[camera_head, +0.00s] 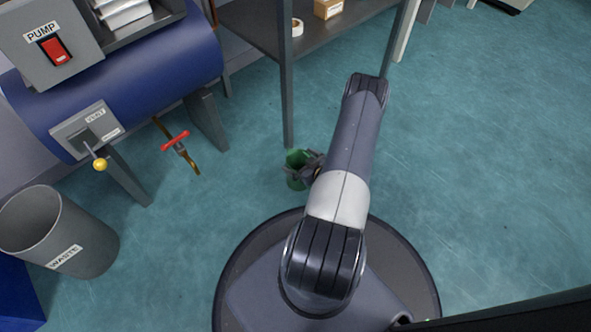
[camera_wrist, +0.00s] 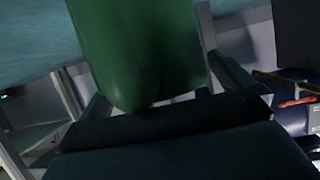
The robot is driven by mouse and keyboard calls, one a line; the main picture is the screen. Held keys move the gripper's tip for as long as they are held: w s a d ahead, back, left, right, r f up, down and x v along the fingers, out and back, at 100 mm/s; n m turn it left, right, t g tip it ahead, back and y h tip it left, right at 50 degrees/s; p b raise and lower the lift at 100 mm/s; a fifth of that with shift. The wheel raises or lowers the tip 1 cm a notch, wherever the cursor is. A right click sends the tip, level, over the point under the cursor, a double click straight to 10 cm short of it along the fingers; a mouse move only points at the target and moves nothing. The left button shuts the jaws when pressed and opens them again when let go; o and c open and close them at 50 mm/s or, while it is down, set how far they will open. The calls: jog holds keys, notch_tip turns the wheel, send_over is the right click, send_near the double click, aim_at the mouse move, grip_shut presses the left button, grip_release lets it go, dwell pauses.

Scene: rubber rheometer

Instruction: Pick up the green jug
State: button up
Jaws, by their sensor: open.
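The green jug (camera_head: 296,168) stands on the floor by the shelf's front leg in the head view, its right side partly hidden by my gripper and arm. My gripper (camera_head: 316,166) is low at the jug's right side. In the wrist view the green jug (camera_wrist: 138,50) fills the upper middle, very close, between the two fingers of my open gripper (camera_wrist: 152,75). I cannot tell whether either finger touches it.
A grey shelf (camera_head: 335,38) with a tape roll and a small box stands just behind the jug. A blue tank (camera_head: 150,72) with a red-handled valve (camera_head: 175,141) is to the left. A waste bin (camera_head: 85,245) stands lower left. Open floor (camera_head: 490,150) lies to the right.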

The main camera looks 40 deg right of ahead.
jog(key=shift+s, duration=0.1)
jog(key=shift+c, duration=0.4)
jog(key=c, duration=1.8)
jog(key=shift+r, duration=0.2)
jog(key=shift+c, duration=0.3)
